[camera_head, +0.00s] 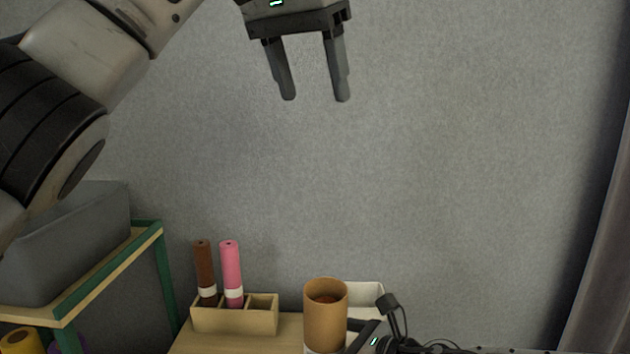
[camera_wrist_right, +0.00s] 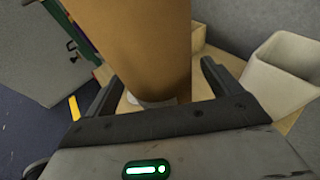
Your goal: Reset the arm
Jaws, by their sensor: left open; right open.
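My left gripper (camera_head: 315,98) is open and empty, raised high in front of the grey wall with its fingers pointing down. My right gripper (camera_wrist_right: 155,85) is open, with one finger on each side of a tall brown cylinder (camera_wrist_right: 140,40). I cannot tell whether the fingers touch it. In the head view the brown cylinder (camera_head: 326,305) looks like an open-topped cup, upright at the bottom middle. Only a small part of my right gripper (camera_head: 362,338) shows there, low beside the cylinder.
A wooden holder (camera_head: 235,318) with a brown marker (camera_head: 205,270) and a pink marker (camera_head: 231,270) stands on the table, left of the cylinder. A white container (camera_wrist_right: 285,75) is close to my right gripper. A green-edged shelf (camera_head: 115,270) with a grey box (camera_head: 70,240) is at left.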

